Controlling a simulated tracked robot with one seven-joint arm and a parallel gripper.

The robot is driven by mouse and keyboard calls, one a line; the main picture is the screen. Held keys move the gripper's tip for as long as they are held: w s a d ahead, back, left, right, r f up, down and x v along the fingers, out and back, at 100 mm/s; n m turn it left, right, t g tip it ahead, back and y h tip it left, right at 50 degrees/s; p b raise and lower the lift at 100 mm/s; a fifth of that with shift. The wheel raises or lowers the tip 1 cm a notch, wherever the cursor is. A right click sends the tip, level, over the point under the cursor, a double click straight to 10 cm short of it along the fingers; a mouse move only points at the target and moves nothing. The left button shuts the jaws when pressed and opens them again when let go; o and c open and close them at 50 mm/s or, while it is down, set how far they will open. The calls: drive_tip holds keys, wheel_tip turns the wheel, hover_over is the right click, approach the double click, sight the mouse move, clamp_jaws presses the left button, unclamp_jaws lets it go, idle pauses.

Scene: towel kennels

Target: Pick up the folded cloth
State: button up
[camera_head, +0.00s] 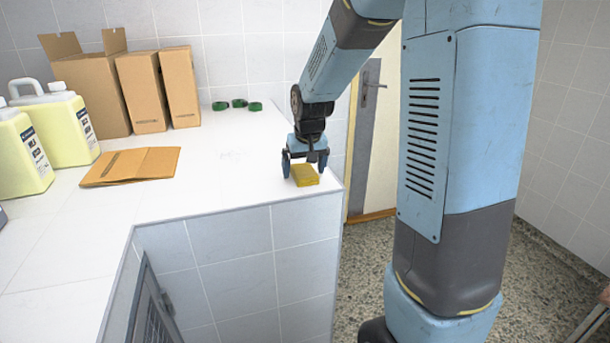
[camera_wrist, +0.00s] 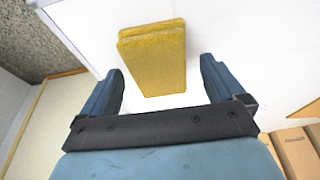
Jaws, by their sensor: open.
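The folded cloth (camera_head: 305,175) is a small yellow block-like stack lying on the white counter near its right front corner. In the wrist view the cloth (camera_wrist: 155,60) shows its layered edge at the top and sits ahead of the fingers, roughly centred in the gap. My gripper (camera_head: 305,165) is open and points down at the cloth, with a finger on each side in the head view. In the wrist view the two blue fingers of my gripper (camera_wrist: 160,80) are spread apart, with clear white surface between each finger and the cloth. I see no contact.
The white counter (camera_head: 225,155) has free room left of the cloth. A flat cardboard piece (camera_head: 130,166), upright cardboard boxes (camera_head: 148,92), yellow-liquid jugs (camera_head: 58,125) and green rolls (camera_head: 238,103) stand on it. The counter ends just right of the cloth, above a speckled floor (camera_head: 375,245).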

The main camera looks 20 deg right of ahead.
drive_tip(key=shift+f, duration=0.25)
idle(0.3)
drive_tip(key=shift+c, duration=0.3)
drive_tip(key=c, duration=1.1)
